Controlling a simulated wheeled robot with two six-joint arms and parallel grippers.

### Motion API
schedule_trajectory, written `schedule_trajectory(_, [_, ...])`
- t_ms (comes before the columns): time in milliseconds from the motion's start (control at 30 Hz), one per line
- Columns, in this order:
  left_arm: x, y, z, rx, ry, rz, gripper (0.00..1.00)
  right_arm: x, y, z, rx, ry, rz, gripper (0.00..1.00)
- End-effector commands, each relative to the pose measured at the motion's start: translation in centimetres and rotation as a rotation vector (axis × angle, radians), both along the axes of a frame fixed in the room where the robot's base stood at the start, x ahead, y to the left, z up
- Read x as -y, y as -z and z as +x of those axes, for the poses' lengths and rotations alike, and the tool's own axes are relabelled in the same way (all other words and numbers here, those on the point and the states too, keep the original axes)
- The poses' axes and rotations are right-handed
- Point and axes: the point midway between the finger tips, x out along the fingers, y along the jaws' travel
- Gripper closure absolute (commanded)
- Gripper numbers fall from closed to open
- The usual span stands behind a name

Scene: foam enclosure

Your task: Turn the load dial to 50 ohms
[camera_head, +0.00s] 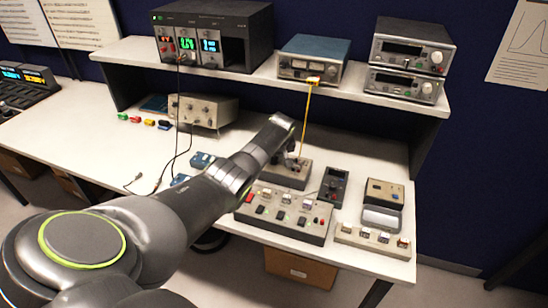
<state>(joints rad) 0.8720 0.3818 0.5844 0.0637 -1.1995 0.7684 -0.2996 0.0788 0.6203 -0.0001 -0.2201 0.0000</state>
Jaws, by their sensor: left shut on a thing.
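A small grey box (289,179) stands on the bench, behind the long switch panel. The load dial appears to be on top of this box, but my gripper covers it and I cannot read its setting. My left arm reaches in from the left. My left gripper (293,158) points down over the box and is shut on what appears to be the dial. The fingers are small and partly hidden by my wrist. My right gripper is not in view.
The switch panel (284,214) lies in front of the box. A dark handheld meter (333,186) and a tan-topped device (384,193) stand to its right.

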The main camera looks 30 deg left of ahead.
Motion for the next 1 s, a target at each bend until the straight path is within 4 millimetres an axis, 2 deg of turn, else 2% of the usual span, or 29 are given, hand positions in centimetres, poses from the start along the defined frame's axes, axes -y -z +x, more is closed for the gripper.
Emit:
schedule_trajectory(333, [0.06, -0.12, 0.23, 0.004, -0.150, 0.000, 0.96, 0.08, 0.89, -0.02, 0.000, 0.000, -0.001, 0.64])
schedule_trajectory(900, [0.04, -0.17, 0.20, 0.004, -0.180, 0.001, 0.96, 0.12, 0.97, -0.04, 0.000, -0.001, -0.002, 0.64])
schedule_trajectory(933, [0.04, -0.17, 0.20, 0.004, -0.180, 0.000, 0.71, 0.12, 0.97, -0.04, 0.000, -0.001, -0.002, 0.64])
schedule_trajectory(1000, [0.04, -0.15, 0.19, 0.003, -0.180, 0.000, 0.62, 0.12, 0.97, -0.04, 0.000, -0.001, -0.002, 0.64])
